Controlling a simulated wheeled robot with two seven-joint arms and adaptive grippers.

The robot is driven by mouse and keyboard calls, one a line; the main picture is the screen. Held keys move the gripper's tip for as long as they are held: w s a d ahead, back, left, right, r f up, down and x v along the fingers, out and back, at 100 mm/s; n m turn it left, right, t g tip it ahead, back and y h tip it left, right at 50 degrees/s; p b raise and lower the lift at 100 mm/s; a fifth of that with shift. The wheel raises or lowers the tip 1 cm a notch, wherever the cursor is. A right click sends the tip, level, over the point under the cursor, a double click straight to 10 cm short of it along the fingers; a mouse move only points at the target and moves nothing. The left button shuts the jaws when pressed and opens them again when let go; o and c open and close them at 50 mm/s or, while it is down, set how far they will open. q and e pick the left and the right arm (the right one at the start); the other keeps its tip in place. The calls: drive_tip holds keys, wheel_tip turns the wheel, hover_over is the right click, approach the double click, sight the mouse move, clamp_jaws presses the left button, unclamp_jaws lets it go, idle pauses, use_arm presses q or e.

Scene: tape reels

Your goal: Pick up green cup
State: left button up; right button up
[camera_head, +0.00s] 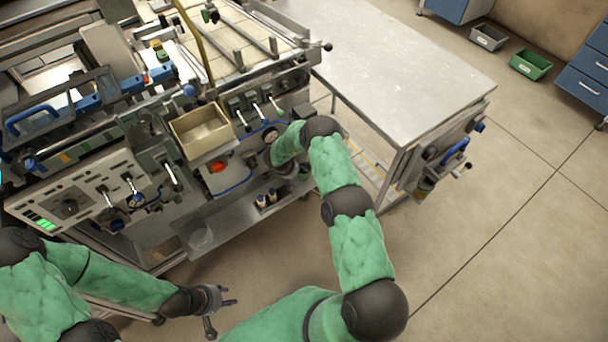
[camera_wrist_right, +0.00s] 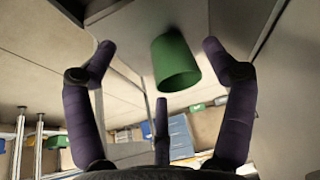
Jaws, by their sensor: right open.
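The green cup (camera_wrist_right: 175,65) shows in the right wrist view, its open rim facing down and toward the camera. It is between and beyond the spread fingers of my right gripper (camera_wrist_right: 158,62), nearer the right-hand finger. I see a gap on both sides and no clear contact. In the head view my right gripper (camera_head: 288,166) is low at the machine's front, partly covered by my forearm, and I cannot make out the cup there. My left gripper (camera_head: 222,307) is at the lower left with its fingers apart and empty, away from the machine.
The machine front has levers and a beige open bin (camera_head: 201,131) beside my right arm. Below is a metal shelf (camera_head: 205,232) with small bottles (camera_head: 267,199). A steel table (camera_head: 400,65) stands to the right. Floor at the lower right is clear.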

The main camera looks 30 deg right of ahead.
sight(303, 171)
drive_tip(key=shift+w+d, duration=0.1)
drive_tip(key=shift+d, duration=0.2)
drive_tip(key=d, duration=0.1)
drive_tip(key=d+f+b, duration=0.1)
drive_tip(key=w+d+f+b, duration=0.1)
drive_tip(key=shift+d, duration=0.3)
drive_tip(key=shift+w+d+f+b, duration=0.1)
drive_tip(key=shift+d+f+b, duration=0.15)
drive_tip(key=shift+f+b, duration=0.15)
drive_tip(key=shift+c, duration=0.3)
drive_tip(key=c, duration=1)
